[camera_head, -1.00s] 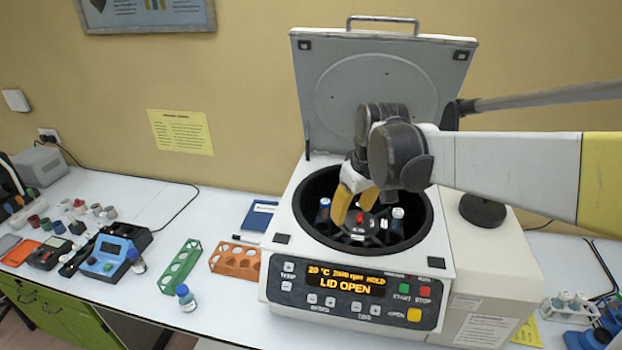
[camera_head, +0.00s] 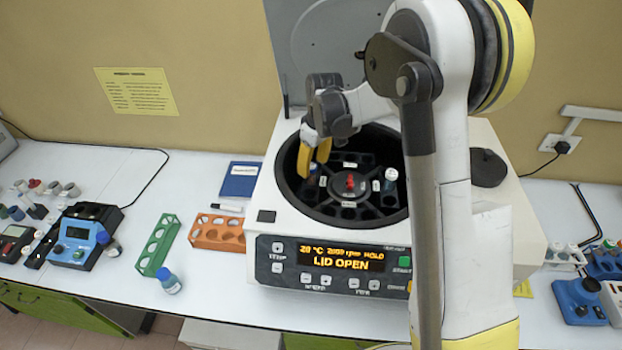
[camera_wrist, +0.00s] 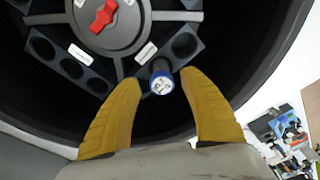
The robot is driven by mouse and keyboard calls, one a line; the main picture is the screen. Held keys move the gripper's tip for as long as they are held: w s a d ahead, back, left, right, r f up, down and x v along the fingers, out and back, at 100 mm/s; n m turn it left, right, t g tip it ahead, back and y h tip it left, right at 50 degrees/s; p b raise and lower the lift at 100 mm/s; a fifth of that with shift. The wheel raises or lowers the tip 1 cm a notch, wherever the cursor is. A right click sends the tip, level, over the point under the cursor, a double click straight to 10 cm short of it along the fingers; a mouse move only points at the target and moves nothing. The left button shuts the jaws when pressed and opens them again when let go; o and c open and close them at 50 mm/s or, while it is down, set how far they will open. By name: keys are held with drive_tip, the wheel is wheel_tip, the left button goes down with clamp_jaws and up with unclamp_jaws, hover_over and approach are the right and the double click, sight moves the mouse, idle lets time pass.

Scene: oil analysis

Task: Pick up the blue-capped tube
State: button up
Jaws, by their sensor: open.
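A blue-capped tube (camera_wrist: 161,84) stands in a slot at the outer edge of the centrifuge rotor (camera_wrist: 110,60). In the wrist view its cap, with a pale top, shows between the two yellow fingertips. My gripper (camera_wrist: 160,80) is open, with a finger on each side of the cap and gaps to both. In the head view my gripper (camera_head: 313,161) is over the left part of the open centrifuge bowl. The tube there (camera_head: 312,169) is small and partly hidden by the fingers. Its body below the cap is hidden in the wrist view.
The centrifuge (camera_head: 335,270) has its lid up behind the bowl. Another tube (camera_head: 390,175) sits at the rotor's right side. The bowl's dark wall is close around my fingers.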

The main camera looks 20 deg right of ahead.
sight(311, 173)
drive_tip(key=f, duration=0.4)
drive_tip(key=shift+w+a, duration=0.3)
drive_tip(key=shift+s, duration=0.2)
drive_tip(key=shift+w, duration=0.1)
clamp_jaws()
drive_tip(key=shift+r, duration=0.15)
